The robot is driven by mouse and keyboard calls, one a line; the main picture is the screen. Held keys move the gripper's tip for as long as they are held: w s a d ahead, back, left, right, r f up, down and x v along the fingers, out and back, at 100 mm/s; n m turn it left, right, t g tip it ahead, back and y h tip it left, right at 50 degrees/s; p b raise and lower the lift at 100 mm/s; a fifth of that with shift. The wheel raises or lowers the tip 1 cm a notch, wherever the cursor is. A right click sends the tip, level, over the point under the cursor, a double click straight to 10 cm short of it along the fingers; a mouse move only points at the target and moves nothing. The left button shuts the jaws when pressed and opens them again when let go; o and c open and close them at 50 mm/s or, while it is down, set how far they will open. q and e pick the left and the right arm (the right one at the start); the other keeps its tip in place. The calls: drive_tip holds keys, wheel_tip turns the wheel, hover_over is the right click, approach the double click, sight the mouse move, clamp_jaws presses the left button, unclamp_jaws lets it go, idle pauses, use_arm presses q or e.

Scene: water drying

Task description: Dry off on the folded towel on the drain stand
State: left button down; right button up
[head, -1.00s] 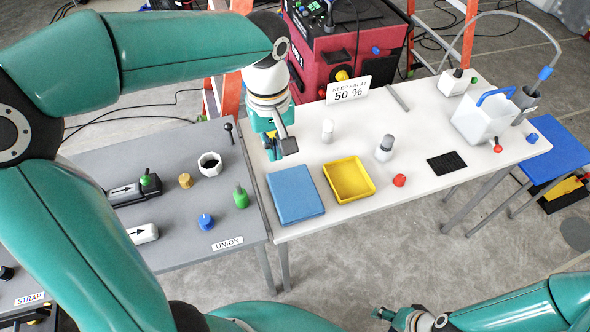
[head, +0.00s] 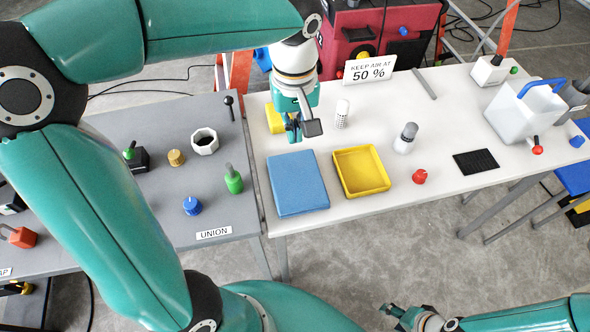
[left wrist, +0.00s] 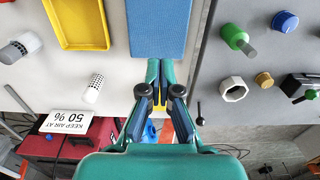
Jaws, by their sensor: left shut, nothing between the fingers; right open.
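A flat blue pad (head: 297,184), which looks like the folded towel, lies at the left end of the white table. It also shows in the left wrist view (left wrist: 158,28). I cannot make out a separate drain stand under it. My left gripper (head: 293,134) is shut and empty, pointing down near the pad's back edge. In the left wrist view its fingertips (left wrist: 160,66) overlap the pad's near end; I cannot tell whether they touch it. My right gripper (head: 398,314) is open, low at the bottom of the head view, away from the table.
A yellow tray (head: 386,183) sits right of the pad. A white perforated cylinder (head: 342,114), a grey-capped bottle (head: 406,138) and a red knob (head: 419,176) stand nearby. A sign (head: 369,70) reads "KEEP AIR AT 50 %". The grey table (head: 165,205) adjoins on the left.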

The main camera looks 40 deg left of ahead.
sight(294, 177)
use_arm(q)
wheel_tip(294, 177, down, 14)
drive_tip(key=shift+f, duration=0.1)
idle(0.6)
